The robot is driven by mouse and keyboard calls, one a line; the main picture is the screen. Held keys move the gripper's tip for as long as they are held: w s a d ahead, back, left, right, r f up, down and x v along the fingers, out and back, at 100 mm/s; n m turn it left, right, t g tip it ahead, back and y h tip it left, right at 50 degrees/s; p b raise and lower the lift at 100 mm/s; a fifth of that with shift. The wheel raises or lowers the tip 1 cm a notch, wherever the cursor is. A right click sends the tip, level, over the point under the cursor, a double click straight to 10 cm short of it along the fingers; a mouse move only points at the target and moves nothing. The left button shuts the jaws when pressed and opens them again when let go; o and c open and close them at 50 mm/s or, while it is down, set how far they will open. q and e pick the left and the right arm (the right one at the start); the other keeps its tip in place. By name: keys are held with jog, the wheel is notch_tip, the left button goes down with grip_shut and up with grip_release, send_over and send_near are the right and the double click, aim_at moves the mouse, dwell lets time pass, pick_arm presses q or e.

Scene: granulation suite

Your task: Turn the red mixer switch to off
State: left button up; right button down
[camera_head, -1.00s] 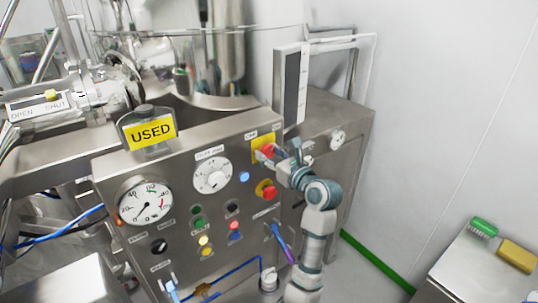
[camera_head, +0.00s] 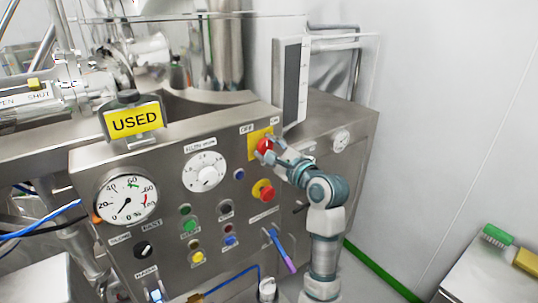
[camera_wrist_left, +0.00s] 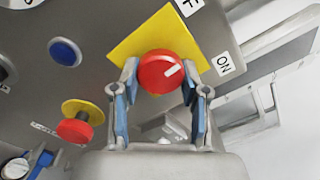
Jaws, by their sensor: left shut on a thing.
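The red mixer switch (camera_head: 264,145) is a round knob on a yellow plate (camera_head: 254,140) at the panel's upper right. In the left wrist view the red switch (camera_wrist_left: 152,76) has a white mark pointing right and slightly up, roughly toward the ON label (camera_wrist_left: 223,64). The other label is cut off at the top, with an F showing. My left gripper (camera_head: 271,152) reaches the switch from the right. Its blue-padded fingers (camera_wrist_left: 157,92) stand on either side of the knob and are shut on it. My right gripper is not in view.
A red button on a yellow base (camera_head: 264,191) sits just below the switch. A blue button (camera_head: 239,174), a dial (camera_head: 204,172) and a gauge (camera_head: 127,196) are to the left. A grey upright display (camera_head: 290,82) stands behind. A side table (camera_head: 485,280) is at the lower right.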

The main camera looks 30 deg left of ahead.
pick_arm(q)
jog(key=shift+s+d+f+n+b, duration=0.1)
jog(key=shift+n+b, duration=0.85)
jog(key=shift+n, duration=1.1)
jog(key=shift+d+f+n+b, duration=0.1)
jog(key=shift+n+b, duration=0.85)
jog(key=shift+n, duration=1.1)
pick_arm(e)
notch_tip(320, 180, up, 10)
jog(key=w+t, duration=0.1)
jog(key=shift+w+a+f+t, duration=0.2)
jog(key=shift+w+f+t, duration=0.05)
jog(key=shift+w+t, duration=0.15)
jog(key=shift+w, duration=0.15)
pick_arm(q)
jog(key=o, duration=1.1)
jog(key=shift+r, duration=0.1)
jog(key=shift+o, duration=0.2)
jog(key=shift+s+r, duration=0.1)
jog(key=shift+d, duration=0.2)
jog(key=v, duration=1.1)
jog(key=shift+d, duration=0.4)
